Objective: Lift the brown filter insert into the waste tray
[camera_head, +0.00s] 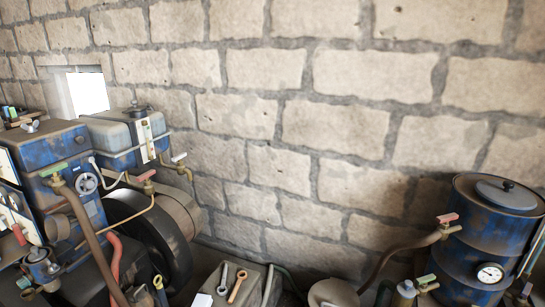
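I cannot make out a brown filter insert or a waste tray in the head view. Neither of my grippers is in view. A blue engine (60,155) with worn paint stands at the left, with pipes and a dark wheel (150,235) on its right side. A small blue fitting (40,265) sits low at its front left; I cannot tell what is inside it.
A blue drum (485,240) with a lid, gauge and red-handled tap stands at the right. A grey spanner (223,277) and an orange-brown one (237,287) lie on a box at the bottom. A stone wall (300,120) closes off the back.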

